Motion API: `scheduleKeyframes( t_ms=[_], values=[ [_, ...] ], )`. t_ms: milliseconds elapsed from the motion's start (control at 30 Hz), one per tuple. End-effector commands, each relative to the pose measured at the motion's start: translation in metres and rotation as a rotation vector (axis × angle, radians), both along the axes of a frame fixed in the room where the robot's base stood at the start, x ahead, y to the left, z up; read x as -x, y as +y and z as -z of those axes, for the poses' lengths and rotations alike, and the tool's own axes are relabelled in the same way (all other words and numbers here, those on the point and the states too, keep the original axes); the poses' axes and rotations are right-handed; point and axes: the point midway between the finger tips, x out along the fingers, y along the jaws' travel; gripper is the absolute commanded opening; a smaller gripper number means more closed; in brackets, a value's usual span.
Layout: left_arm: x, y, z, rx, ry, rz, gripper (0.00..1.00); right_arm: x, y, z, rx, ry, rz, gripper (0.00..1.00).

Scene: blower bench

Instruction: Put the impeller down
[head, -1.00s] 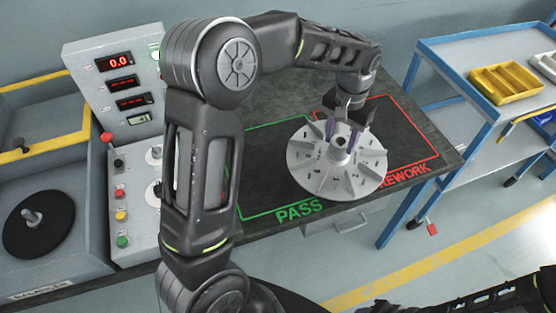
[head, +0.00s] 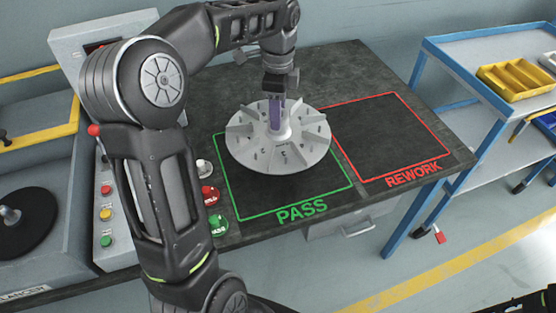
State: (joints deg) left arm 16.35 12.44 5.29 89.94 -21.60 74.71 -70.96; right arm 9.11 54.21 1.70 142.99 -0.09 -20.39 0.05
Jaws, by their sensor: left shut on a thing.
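The fingertips are partly hidden by the hub. The red REWORK outline (head: 402,130) to the right is empty.
The dark bench top (head: 340,70) is clear behind the outlines. Red and green buttons (head: 218,225) stand left of the PASS outline. The balancer (head: 30,215) with a black disc is at the far left. A blue-framed cart (head: 470,85) with a yellow bin (head: 515,80) stands right.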

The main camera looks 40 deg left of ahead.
Motion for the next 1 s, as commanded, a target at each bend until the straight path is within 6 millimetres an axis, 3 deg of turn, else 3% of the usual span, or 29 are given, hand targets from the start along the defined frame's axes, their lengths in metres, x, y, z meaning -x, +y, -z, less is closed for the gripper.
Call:
scheduleKeyframes(
  t_ms=[233,533,867,1000],
  values=[
    [-0.001,0.0,0.006,0.0,-0.001,-0.001,0.0,0.0,0.0,-0.001,0.0,0.0,0.0,0.36],
    [0.0,0.0,0.047,0.0,0.0,-0.003,0.0,0.0,0.0,-0.003,0.0,0.0,0.0,0.36],
    [-0.001,0.0,0.05,0.0,-0.003,-0.003,0.0,0.0,0.0,-0.002,0.0,0.0,0.0,0.36],
    [0.0,0.0,0.061,-0.001,0.0,-0.003,0.0,0.0,0.0,-0.003,0.0,0.0,0.0,0.36]
  ],
)
